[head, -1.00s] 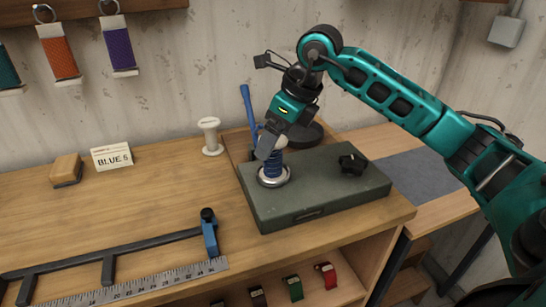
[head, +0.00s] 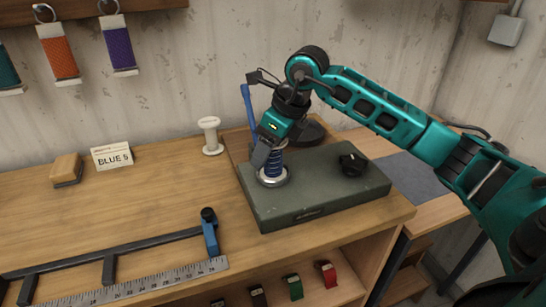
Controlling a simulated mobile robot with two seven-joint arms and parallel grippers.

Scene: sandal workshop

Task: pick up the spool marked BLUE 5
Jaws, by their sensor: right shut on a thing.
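A spool of blue thread (head: 274,165) stands upright in a pale metal ring on the grey-green case (head: 335,195). My right gripper (head: 264,156) comes down on it from above, tilted, and is shut on its upper part. The spool's base appears still down at the ring. The gripper hides the spool's top, and I see no marking on it. A white card (head: 112,156) reading BLUE and what looks like a 5 stands on the bench at the left. My left gripper is out of view.
A black knob (head: 352,164) sits on the case's top. A blue upright handle (head: 249,105) is close behind the gripper. A wooden block (head: 67,170), a clamp (head: 209,232) and a ruler (head: 150,283) lie leftward.

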